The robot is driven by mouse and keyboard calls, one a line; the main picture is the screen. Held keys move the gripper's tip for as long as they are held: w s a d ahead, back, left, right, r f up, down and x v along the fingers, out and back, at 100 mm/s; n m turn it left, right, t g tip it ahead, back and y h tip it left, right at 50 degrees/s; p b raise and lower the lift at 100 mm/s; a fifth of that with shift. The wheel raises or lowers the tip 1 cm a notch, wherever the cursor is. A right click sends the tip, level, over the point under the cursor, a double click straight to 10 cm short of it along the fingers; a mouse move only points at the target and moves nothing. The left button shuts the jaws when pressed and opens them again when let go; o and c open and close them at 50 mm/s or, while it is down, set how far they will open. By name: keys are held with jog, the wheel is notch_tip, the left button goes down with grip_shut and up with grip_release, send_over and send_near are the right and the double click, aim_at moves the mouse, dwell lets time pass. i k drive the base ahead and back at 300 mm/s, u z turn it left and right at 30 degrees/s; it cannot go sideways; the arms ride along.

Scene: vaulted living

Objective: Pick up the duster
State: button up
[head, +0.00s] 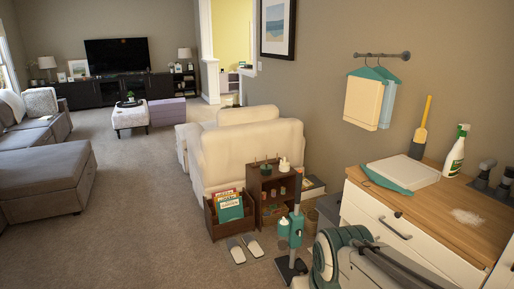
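A brush-like tool with a yellow handle and a dark grey head, which looks like the duster (422,122), stands upright at the back of the wood-topped dresser (440,196), close to the wall. Its handle points up and its head is at the bottom. Parts of my arm, cream, teal and grey, show at the bottom of the head view, in front of the dresser. I cannot make out the gripper's fingers in this view, and nothing is seen touching the duster.
A folded white and teal cloth-like item (404,174) lies left of the duster. A green and white spray bottle (457,150) stands right of it, and a pale powder patch (467,217) lies nearer. Cloths (362,101) hang from a wall rail. A teal upright stick (295,228) stands on the floor.

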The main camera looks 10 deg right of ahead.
aim_at(420, 134)
jog(key=u, duration=0.05)
jog(key=i, duration=1.55)
jog(key=z, duration=0.8)
jog(key=i, duration=0.9)
jog(key=z, duration=1.3)
jog(key=i, duration=0.4)
jog(key=z, duration=0.35)
